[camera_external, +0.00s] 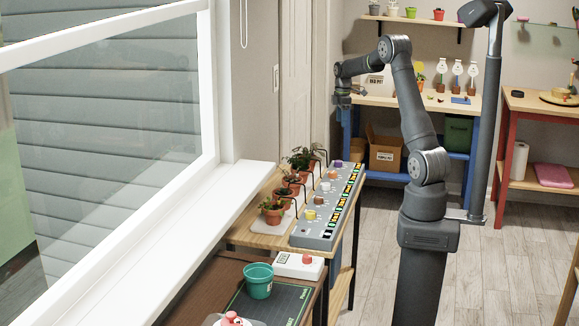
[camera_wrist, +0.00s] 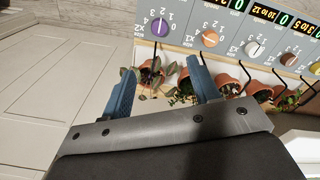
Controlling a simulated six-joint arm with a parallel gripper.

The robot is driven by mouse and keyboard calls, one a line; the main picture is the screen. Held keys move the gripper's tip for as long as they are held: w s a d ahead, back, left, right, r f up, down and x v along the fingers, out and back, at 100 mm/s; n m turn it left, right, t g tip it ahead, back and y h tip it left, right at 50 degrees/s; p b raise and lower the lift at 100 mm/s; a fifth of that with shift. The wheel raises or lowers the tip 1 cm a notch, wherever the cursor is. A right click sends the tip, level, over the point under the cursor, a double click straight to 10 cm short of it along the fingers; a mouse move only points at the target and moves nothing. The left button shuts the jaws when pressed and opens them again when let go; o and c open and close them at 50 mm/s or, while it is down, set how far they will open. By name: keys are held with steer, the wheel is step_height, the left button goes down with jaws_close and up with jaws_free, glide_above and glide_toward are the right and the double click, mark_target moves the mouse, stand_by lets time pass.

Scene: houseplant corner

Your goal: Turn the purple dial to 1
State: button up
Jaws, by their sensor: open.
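The purple dial (camera_wrist: 161,28) is at the left end of the grey control panel (camera_wrist: 200,15) in the wrist view, with small digits around it. A pale pointer mark shows on it, but I cannot tell which digit it points to. In the external view the purple dial (camera_external: 338,163) is a small spot at the far end of the panel (camera_external: 318,232). My gripper (camera_wrist: 162,84) is open and empty, its two blue fingers apart and pointing towards the panel. In the external view my gripper (camera_external: 343,98) is raised well above the panel, clear of the dial.
Orange, white and brown dials (camera_wrist: 210,38) follow along the panel beside small displays. Several potted plants (camera_external: 284,196) stand along its left side, with thin black curved tubes near them. A teal pot (camera_external: 258,280) and a white box with a red button (camera_external: 298,265) are nearer the camera.

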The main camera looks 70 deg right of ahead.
steer(key=f+n, duration=0.1)
steer(key=n, duration=0.1)
glide_toward(339, 161)
steer(key=f, duration=0.8)
steer(key=shift+w+f, duration=0.25)
steer(key=shift+f, duration=0.1)
steer(key=shift+c, duration=0.5)
steer(key=c, duration=0.9)
